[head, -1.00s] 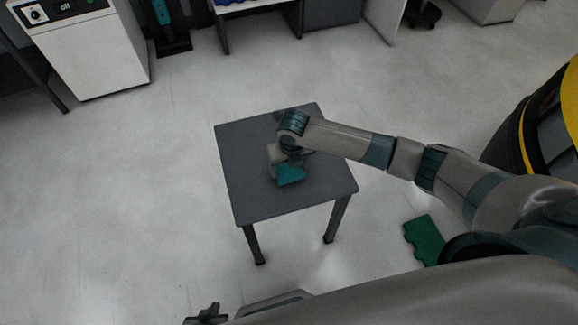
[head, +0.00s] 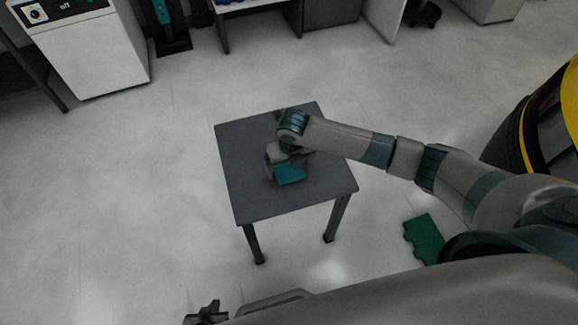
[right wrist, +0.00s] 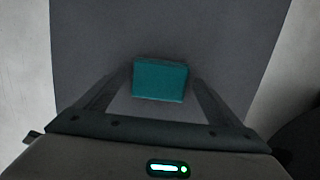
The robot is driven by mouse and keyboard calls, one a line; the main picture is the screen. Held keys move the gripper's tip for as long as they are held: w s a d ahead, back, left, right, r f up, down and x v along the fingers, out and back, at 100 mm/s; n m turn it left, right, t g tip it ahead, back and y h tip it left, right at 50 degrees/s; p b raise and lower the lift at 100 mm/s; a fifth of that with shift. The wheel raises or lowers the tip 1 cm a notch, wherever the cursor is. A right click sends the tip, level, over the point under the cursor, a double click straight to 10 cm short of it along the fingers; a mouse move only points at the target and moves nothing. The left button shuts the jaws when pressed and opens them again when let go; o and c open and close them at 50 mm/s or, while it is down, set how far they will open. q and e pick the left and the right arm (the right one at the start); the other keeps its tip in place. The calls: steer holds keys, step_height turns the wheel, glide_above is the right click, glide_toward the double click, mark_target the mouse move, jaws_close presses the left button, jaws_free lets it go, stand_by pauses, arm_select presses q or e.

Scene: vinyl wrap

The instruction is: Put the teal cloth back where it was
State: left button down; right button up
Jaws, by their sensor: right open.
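The teal cloth (head: 290,174) looks like a small folded block and lies on the small dark grey table (head: 259,207). It also shows in the right wrist view (right wrist: 160,80), between the two fingers near their tips. My right gripper (head: 285,165) is over the table at the cloth. In the right wrist view its fingers (right wrist: 162,84) are apart, one on each side of the cloth. I cannot tell whether they touch it. My left gripper (head: 206,314) shows only in part at the bottom edge of the head view, away from the table; its jaws are unclear.
A white cabinet (head: 88,55) stands at the upper left. A desk (head: 262,20) is at the top. A green piece (head: 424,239) lies on the floor right of the table. A black and yellow object (head: 540,120) is at the right edge. The table top around the cloth is clear.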

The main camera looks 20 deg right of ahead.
mark_target(290, 175)
step_height(290, 175, up, 12)
steer(key=s, duration=0.1)
steer(key=shift+s+f, duration=0.15)
steer(key=shift+s, duration=0.25)
steer(key=shift+a, duration=0.1)
stand_by(0.4)
